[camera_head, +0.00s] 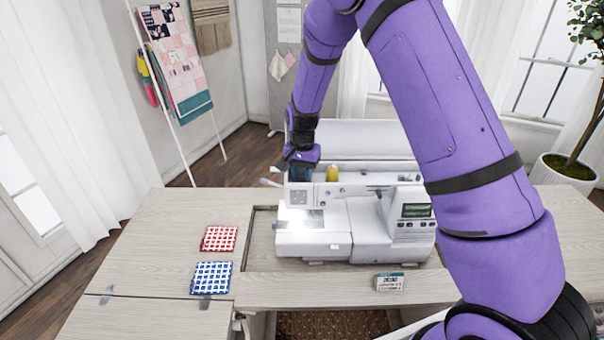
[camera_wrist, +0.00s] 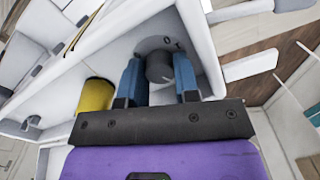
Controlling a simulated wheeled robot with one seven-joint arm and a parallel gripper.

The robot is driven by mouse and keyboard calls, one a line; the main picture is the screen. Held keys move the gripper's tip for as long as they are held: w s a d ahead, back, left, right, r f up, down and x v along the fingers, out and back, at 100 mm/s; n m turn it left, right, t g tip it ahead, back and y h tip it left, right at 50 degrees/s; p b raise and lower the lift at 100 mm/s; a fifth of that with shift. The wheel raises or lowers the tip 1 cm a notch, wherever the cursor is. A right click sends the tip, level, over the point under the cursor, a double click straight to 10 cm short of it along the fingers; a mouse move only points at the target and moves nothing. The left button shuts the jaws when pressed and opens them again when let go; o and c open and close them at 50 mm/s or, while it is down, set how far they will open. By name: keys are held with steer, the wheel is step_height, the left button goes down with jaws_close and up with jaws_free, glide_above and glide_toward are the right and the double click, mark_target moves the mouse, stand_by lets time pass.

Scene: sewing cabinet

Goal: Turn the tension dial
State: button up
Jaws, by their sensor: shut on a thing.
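The white sewing machine (camera_head: 375,222) stands in the recess of the cabinet top in the head view. In the wrist view, the grey round tension dial (camera_wrist: 159,68) sits in a recess of the machine's top, between the two blue fingers of my gripper (camera_wrist: 158,82). The gripper is shut on the dial, one finger at each side. In the head view, my gripper (camera_head: 301,172) reaches down onto the machine's upper left end, and the dial is hidden there.
A yellow thread spool (camera_head: 332,174) stands close beside the gripper; it also shows in the wrist view (camera_wrist: 93,96). A red checked cloth (camera_head: 219,238) and a blue checked cloth (camera_head: 211,277) lie left on the cabinet top (camera_head: 150,235). A small labelled box (camera_head: 389,282) lies in front.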

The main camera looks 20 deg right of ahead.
steer(key=shift+m, duration=0.9)
steer(key=o, duration=0.7)
steer(key=shift+c, duration=0.2)
